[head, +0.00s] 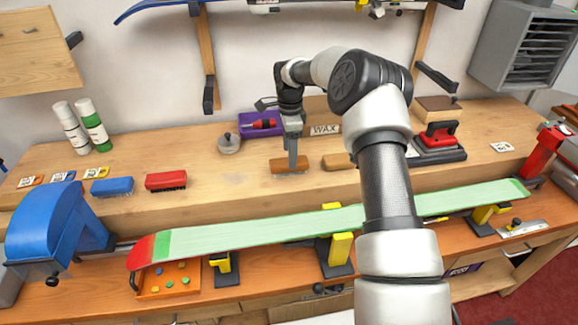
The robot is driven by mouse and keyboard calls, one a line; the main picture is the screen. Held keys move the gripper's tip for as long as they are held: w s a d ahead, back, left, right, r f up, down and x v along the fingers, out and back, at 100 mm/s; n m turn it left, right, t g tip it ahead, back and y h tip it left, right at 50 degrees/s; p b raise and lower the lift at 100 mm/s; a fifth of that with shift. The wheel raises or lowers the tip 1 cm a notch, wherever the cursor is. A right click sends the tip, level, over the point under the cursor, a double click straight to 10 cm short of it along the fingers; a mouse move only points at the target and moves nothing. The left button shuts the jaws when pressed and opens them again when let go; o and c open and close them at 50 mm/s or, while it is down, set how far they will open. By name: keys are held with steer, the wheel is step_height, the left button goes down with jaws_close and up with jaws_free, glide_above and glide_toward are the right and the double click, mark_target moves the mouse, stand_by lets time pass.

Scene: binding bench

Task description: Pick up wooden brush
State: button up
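A wooden brush (279,166), a brown block with pale bristles below, lies on the raised wooden shelf of the bench in the head view. My gripper (292,168) points straight down at the brush, its fingertips overlapping the middle of the brush in the picture. The fingers show edge-on as one narrow strip, so I cannot tell whether they are open or shut on it. Another wooden block (336,162) lies just to the right, partly hidden behind my arm.
A red brush (166,181) and a blue brush (112,187) lie to the left. A purple tray (246,130), a round lidded pot (229,144) and a WAX label (325,130) are behind. A green ski (250,232) spans the front on yellow-topped supports.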

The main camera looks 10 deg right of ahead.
step_height(320, 180, down, 5)
steer(key=shift+w+a+f+p, duration=0.1)
steer(key=shift+w+p, duration=0.05)
steer(key=shift+p, duration=0.3)
steer(key=c, duration=1.2)
